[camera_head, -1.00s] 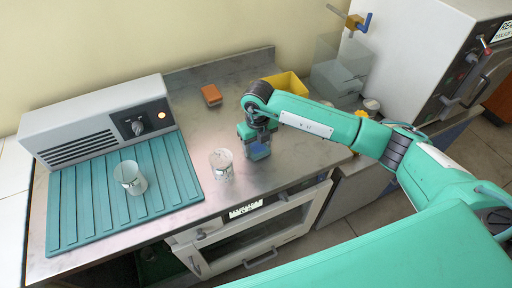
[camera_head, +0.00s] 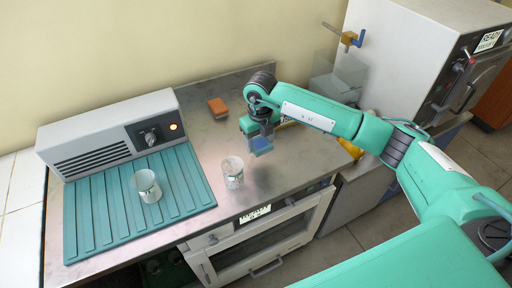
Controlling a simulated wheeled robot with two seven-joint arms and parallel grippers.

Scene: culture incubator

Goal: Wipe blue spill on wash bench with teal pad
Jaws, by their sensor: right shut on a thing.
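My right gripper (camera_head: 262,150) points down over the right part of the steel wash bench (camera_head: 205,143). It is shut on a small blue-teal block, which looks like the pad (camera_head: 262,145). I cannot tell whether the pad touches the bench or hangs just above it. No blue spill shows clearly; the gripper and arm hide part of the bench. My left gripper is not in view.
A glass beaker (camera_head: 232,173) stands just left of the gripper. Another beaker (camera_head: 146,186) stands on the ribbed teal mat (camera_head: 100,210), before a grey unit (camera_head: 110,135). An orange block (camera_head: 218,107) lies behind. A yellow thing (camera_head: 354,152) is partly hidden by my arm.

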